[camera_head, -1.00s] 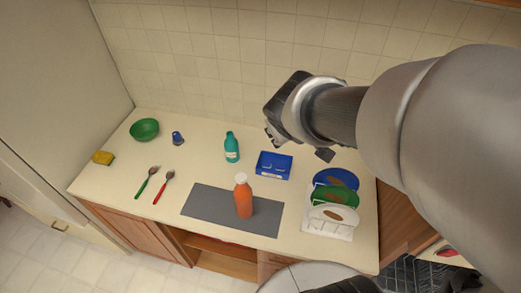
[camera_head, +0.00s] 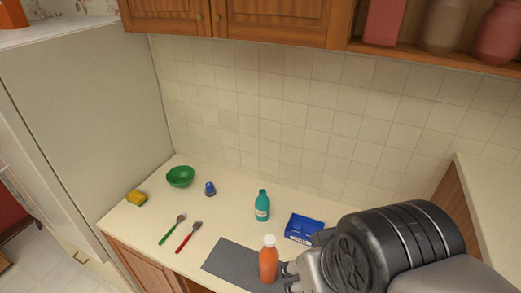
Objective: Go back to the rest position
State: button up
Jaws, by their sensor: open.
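My arm reaches in from the lower right of the head view. My gripper (camera_head: 289,277) is low in the picture, just right of the orange bottle (camera_head: 268,262) as seen from here. Its fingers are open, and I see nothing held between them. The orange bottle with a white cap stands upright on the grey mat (camera_head: 225,262). I cannot tell how far the gripper is from the bottle. My arm hides the right part of the counter.
Cabinets (camera_head: 265,20) and a jar shelf (camera_head: 435,52) hang above.

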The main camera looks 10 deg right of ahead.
notch_tip(320, 180, down, 20)
jog(key=b, duration=1.8)
jog(key=shift+b, duration=0.4)
jog(key=shift+r, duration=0.15)
jog(key=shift+c, duration=0.3)
